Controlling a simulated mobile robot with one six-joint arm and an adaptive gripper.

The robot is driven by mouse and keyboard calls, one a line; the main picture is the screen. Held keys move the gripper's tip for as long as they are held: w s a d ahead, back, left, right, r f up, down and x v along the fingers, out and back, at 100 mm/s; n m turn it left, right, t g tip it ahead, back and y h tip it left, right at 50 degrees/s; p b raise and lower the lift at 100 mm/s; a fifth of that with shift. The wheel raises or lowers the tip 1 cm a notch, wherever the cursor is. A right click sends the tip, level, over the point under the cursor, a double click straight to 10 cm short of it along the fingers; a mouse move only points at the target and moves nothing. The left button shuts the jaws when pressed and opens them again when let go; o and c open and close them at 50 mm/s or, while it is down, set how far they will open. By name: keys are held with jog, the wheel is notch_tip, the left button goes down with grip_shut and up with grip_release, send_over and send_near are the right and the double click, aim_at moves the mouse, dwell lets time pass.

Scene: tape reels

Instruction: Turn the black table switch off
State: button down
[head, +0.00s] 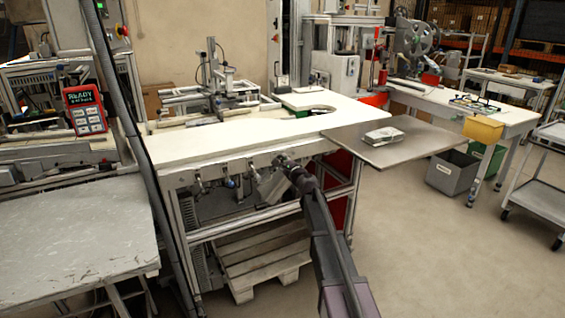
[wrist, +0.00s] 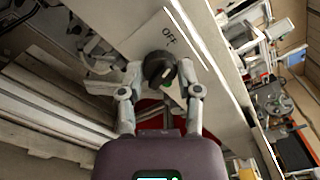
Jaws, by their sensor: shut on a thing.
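The black table switch (wrist: 157,66) is a round dark knob in the middle of the wrist view. A light panel (wrist: 140,40) beside it carries the word "OFF" (wrist: 169,38). The knob has a pale mark on its lower right side, but I cannot tell which setting it is at. My gripper (wrist: 161,76) is shut on the knob, with one finger on each side. In the head view my gripper (head: 283,162) reaches the front edge of the white table (head: 235,138), below its top. The switch is too small and covered to make out there.
Several metal fittings (head: 231,182) hang along the table's front rail. A grey side plate (head: 400,153) juts out at the right with a pale object (head: 384,136) on it. A wooden pallet (head: 262,262) lies below the table. The floor at the right front is clear.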

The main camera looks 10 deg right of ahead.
jog(key=shift+w+n, duration=0.1)
jog(key=shift+n, duration=1.2)
jog(key=shift+c, duration=1.5)
grip_release()
jog(key=v, duration=1.2)
